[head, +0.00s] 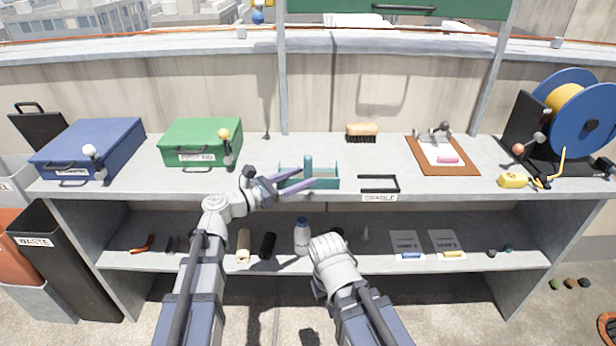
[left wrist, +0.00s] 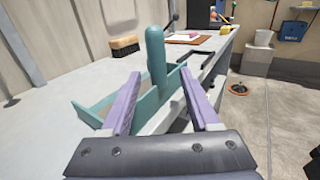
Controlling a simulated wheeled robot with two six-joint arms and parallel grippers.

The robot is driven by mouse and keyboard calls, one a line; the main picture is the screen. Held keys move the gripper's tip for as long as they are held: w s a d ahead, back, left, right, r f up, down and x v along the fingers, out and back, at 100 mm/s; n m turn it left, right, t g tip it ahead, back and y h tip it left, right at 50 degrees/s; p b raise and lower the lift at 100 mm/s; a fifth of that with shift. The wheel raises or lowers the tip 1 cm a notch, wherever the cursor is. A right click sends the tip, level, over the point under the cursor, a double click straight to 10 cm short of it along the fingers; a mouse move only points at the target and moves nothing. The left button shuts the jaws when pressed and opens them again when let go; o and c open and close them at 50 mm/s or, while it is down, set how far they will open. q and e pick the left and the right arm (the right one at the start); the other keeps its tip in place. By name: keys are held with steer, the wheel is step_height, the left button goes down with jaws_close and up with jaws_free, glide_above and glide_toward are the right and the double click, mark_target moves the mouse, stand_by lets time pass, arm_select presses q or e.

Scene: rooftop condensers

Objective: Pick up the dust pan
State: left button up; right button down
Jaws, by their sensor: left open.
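The teal dust pan (head: 327,183) sits on the top shelf near its front edge, a low-walled tray with an upright rounded handle (head: 308,164). My left gripper (head: 309,177) is open at the dust pan, its purple fingers reaching over it from the left. In the left wrist view, the handle (left wrist: 156,55) stands between the two open fingertips (left wrist: 159,74), with gaps on both sides. I cannot tell how far the fingertips reach past it. The tray's near part is partly hidden by the fingers. My right arm is in front of the lower shelf; its gripper fingers do not show.
A black cradle frame (head: 379,183) lies right of the dust pan. A brush (head: 361,132) stands behind. Green (head: 201,142) and blue (head: 88,148) cases are left; a clipboard (head: 425,157) and cable reel (head: 580,112) are right. A white bottle (head: 302,238) stands on the lower shelf.

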arm_select(q)
steer(key=x, duration=0.3)
steer(key=shift+a, duration=0.1)
jaws_close()
stand_by(0.4)
